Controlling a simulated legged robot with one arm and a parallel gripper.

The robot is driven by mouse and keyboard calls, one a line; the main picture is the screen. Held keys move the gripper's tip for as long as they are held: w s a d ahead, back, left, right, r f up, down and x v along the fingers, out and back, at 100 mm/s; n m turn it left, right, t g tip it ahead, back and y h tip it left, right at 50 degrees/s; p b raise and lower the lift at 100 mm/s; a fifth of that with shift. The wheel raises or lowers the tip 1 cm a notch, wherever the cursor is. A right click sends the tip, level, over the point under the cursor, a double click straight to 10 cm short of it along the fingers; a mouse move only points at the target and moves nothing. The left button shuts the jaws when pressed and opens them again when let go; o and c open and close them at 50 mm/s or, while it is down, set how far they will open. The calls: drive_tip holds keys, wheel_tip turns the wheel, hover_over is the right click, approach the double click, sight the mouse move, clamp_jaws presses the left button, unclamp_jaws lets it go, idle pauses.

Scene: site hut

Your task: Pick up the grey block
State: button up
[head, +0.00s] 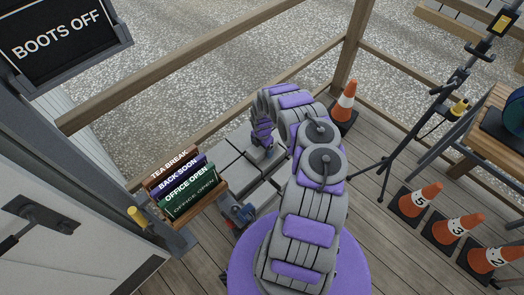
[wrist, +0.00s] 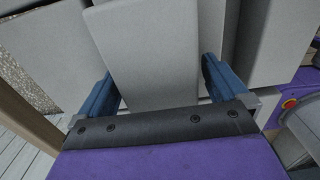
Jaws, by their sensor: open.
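Several flat grey blocks (head: 228,163) lie together on the deck beyond my arm in the head view. My gripper (head: 265,152) is low over their right part, pointing down. In the wrist view, my gripper (wrist: 158,88) is open, with one blue finger on each side of a grey block (wrist: 148,50). This block lies between the fingers, its near end close to the dark gripper edge. I cannot tell whether the fingers touch it. More grey blocks lie close on both sides.
A rack of signs (head: 187,187) stands left of the blocks, with a small blue and red item (head: 239,213) beside it. An orange cone (head: 344,103) stands behind my arm. Numbered cones (head: 456,229), a tripod (head: 405,137) and a wooden table (head: 497,100) are at right. A wooden railing (head: 190,68) runs behind.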

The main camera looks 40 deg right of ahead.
drive_tip(key=shift+f, duration=0.1)
drive_tip(key=shift+w, duration=0.1)
clamp_jaws()
idle(0.8)
